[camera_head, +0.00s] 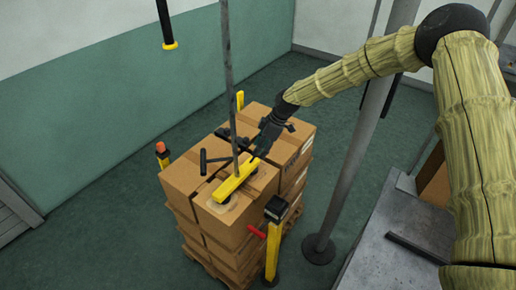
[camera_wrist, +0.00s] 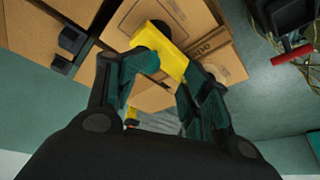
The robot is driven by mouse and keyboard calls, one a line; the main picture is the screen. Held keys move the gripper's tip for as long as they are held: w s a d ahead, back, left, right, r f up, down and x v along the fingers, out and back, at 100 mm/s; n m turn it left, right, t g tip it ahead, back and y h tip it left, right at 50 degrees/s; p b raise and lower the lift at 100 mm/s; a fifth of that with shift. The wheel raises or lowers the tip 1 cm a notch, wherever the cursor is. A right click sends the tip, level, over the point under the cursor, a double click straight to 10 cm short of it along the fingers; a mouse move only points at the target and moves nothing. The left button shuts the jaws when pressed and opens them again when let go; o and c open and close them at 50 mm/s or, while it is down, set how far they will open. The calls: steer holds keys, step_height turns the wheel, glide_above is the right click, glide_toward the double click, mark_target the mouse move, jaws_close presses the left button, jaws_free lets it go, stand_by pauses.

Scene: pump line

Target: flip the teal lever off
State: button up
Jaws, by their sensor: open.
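I cannot make out a teal lever in either view; a red lever (camera_head: 256,230) shows on a dark box (camera_head: 276,208) atop a yellow post, and it also shows in the wrist view (camera_wrist: 291,54). My gripper (camera_head: 263,150) is above the cardboard boxes, close to the far end of a yellow lifter bar (camera_head: 237,180). In the wrist view my gripper (camera_wrist: 166,76) has dark teal-looking fingers spread apart, with the yellow bar (camera_wrist: 167,52) showing beyond and between them. I cannot tell whether they touch the bar.
Stacked cardboard boxes (camera_head: 184,180) stand on a pallet under the bar. A grey upright (camera_head: 229,80) rises from the bar, with black handles (camera_head: 215,159) beside it. A grey pole (camera_head: 352,165) stands to the right. Green floor (camera_head: 120,230) is open at left.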

steer(key=f, duration=0.1)
steer(key=w+f, duration=0.2)
steer(key=f, duration=0.1)
steer(key=shift+a, duration=0.35)
steer(key=shift+w+a, duration=0.1)
steer(key=shift+w, duration=0.15)
steer(key=shift+s+r, duration=0.4)
steer(key=shift+s, duration=0.15)
steer(key=shift+c, duration=0.3)
steer(key=shift+s+r, duration=0.3)
steer(key=c, duration=0.3)
steer(key=shift+d, duration=0.25)
steer(key=c, duration=0.3)
steer(key=shift+w+f, duration=0.2)
steer(key=shift+f, duration=0.05)
jaws_close()
steer(key=shift+w+a+f, duration=0.1)
steer(key=shift+w+f, duration=0.05)
steer(key=shift+f, duration=0.05)
steer(key=shift+a+r, duration=0.1)
